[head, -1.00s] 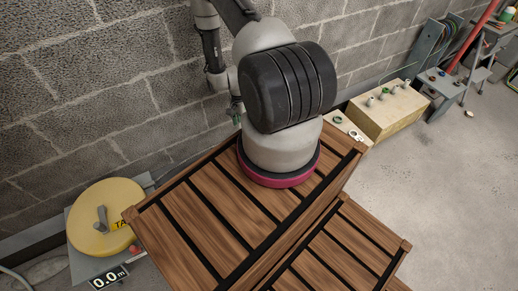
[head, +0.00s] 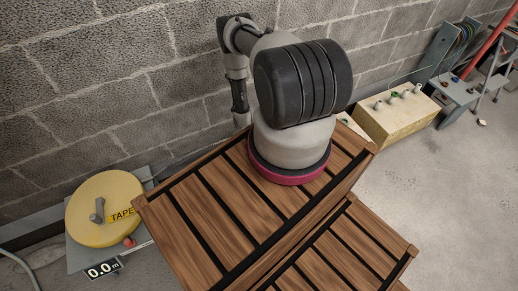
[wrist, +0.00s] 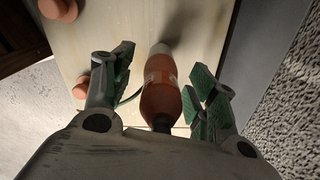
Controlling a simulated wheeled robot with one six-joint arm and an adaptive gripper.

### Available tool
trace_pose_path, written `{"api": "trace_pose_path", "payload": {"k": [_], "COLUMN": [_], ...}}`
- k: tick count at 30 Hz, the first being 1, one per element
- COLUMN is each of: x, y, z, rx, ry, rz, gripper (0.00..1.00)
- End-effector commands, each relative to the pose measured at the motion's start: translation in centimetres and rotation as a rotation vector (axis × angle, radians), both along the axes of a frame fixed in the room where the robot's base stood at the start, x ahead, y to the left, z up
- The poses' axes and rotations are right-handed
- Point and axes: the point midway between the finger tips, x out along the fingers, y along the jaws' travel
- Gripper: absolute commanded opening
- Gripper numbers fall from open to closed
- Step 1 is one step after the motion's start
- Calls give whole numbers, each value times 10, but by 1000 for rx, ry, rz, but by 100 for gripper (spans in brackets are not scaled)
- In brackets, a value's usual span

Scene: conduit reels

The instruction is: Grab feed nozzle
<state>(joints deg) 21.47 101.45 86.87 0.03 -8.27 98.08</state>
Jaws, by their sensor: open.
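In the wrist view an orange-brown, bottle-shaped piece with a grey tip, which looks like the feed nozzle (wrist: 160,95), lies in front of a pale board (wrist: 105,22). My gripper (wrist: 160,88) is open, with one green-padded finger on each side of the nozzle. Gaps show between the nozzle and both fingers, so neither visibly touches it. A thin green line runs beside the nozzle near the left finger. In the head view my arm hides the nozzle and the gripper's fingers.
Rounded orange-brown knobs (wrist: 60,9) stand on the board's left side. In the head view a slatted wooden crate (head: 235,205) fills the middle, a yellow tape reel (head: 88,220) is left, and a pale block with fittings (head: 400,122) is right. A block wall stands behind.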

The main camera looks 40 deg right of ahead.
Motion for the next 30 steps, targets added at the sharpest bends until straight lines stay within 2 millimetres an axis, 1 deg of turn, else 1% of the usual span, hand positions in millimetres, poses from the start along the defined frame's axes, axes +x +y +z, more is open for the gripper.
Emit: {"api": "trace_pose_path", "payload": {"k": [3, 8, 9, 11, 15, 17, 26, 30], "x": [0, 0, 0, 1, 1, 1, 1, 1], "y": [0, 0, 0, 0, 0, 0, 0, 0], "z": [-6, -6, -6, -6, -6, -6, -4, 6], "rx": [0, 0, 0, 0, 0, 0, 0, 0], "ry": [-1, -1, -1, -1, -1, -1, -1, -1], "rz": [1, 1, 1, 1, 1, 1, 1, 1], "gripper": [58, 58, 54, 43, 18, 7, 7, 7]}}
